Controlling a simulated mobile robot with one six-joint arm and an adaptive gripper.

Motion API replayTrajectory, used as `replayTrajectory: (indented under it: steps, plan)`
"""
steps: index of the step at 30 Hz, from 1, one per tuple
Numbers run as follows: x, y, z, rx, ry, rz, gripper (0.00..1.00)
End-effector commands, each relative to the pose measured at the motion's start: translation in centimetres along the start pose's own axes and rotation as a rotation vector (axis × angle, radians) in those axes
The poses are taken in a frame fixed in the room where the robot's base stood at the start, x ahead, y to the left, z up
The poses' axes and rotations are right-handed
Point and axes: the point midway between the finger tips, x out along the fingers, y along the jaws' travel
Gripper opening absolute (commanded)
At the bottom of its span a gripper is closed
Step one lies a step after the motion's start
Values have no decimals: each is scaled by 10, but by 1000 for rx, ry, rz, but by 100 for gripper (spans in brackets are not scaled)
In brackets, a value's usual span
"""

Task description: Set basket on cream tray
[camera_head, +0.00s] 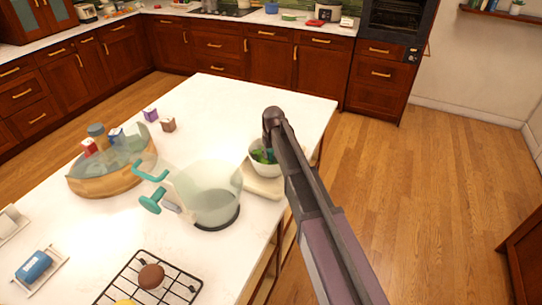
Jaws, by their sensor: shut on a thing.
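A white bowl-like basket (257,167) with green items inside is at the right edge of the white counter, partly covered by my arm. The cream tray (262,187) shows just below it. I cannot tell whether the basket rests on the tray or hangs slightly above it. My gripper (269,142) points down at the basket's far rim, below the dark wrist joint. It is shut on the basket, though its fingertips are mostly hidden.
A clear pitcher (212,193) with teal handles stands left of the tray.

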Motion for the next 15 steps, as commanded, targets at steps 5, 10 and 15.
replayTrajectory:
  steps: [5,10,15]
  plan:
    - [1,0,0,0,0,0,0]
    - [3,0,1,1,0,0,54]
    - [3,1,0,1,0,0,79]
